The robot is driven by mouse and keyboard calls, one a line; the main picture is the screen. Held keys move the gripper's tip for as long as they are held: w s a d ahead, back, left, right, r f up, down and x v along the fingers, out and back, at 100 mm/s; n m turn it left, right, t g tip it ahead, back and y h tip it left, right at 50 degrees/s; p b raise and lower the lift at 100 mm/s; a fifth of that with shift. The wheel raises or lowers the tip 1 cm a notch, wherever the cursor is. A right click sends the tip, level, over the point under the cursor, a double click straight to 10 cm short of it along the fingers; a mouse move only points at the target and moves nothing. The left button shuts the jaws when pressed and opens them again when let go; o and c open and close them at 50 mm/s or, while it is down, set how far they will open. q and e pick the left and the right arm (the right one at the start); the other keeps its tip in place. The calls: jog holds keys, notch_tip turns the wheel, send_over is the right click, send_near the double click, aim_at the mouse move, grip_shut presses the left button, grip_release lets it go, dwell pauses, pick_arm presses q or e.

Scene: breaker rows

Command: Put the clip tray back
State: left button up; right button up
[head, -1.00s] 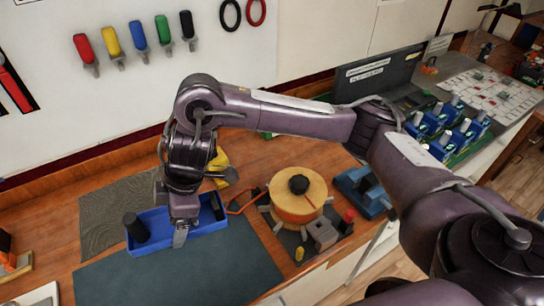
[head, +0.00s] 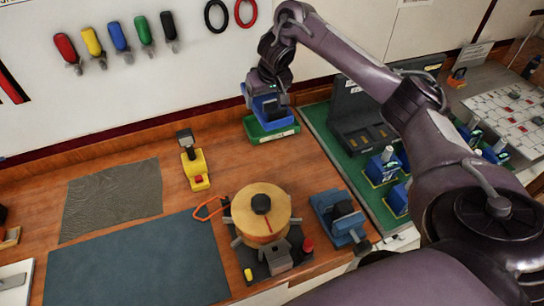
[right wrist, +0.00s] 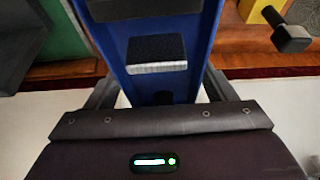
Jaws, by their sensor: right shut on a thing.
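The blue clip tray (head: 268,107) is at the back of the bench, directly over a low green holder (head: 262,137) with a white label. I cannot tell whether the tray touches the holder or hangs just above it. My right gripper (head: 270,88) is shut on the tray from above. In the right wrist view the tray (right wrist: 115,50) runs away between the fingers, with a dark block (right wrist: 156,52) inside it. Much of the tray is hidden by the gripper in the head view. My left gripper is not in view.
A yellow tool (head: 195,165), a wooden spool (head: 262,212) and a blue clamp-like block (head: 338,218) stand on the bench. A green board with breakers (head: 383,165) lies to the right. The dark mat (head: 135,262) and grey mat (head: 110,200) are clear.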

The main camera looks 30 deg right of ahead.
jog(key=shift+w+d+f+b, duration=0.15)
jog(key=shift+f+b, duration=2.25)
jog(key=shift+f, duration=2.55)
jog(key=shift+d+f+b, duration=0.2)
jog(key=shift+f+b, duration=2.15)
jog(key=shift+f, duration=2.55)
jog(key=shift+f, duration=0.15)
jog(key=shift+f, duration=0.4)
jog(key=o, duration=1.2)
jog(key=shift+r, duration=0.1)
